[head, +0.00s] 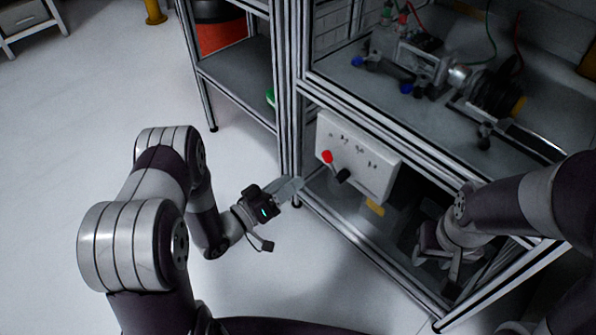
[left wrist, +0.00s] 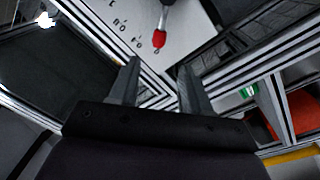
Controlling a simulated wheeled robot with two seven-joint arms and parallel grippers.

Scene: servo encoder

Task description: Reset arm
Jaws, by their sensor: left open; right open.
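My left gripper (head: 290,190) is in front of the frame post, to the left of the white control box, open and empty. In the left wrist view its two fingers (left wrist: 157,85) stand apart with nothing between them. My right gripper (head: 455,272) is low at the right by the lower shelf, partly dark; nothing is visibly held in it. The red knob also shows in the left wrist view (left wrist: 159,39), beyond my left fingers.
A metal-framed bench (head: 440,150) holds a motor-like assembly (head: 420,62) with cables on its upper deck. A shelf unit (head: 240,75) with a red-orange container (head: 220,35) stands at the back.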

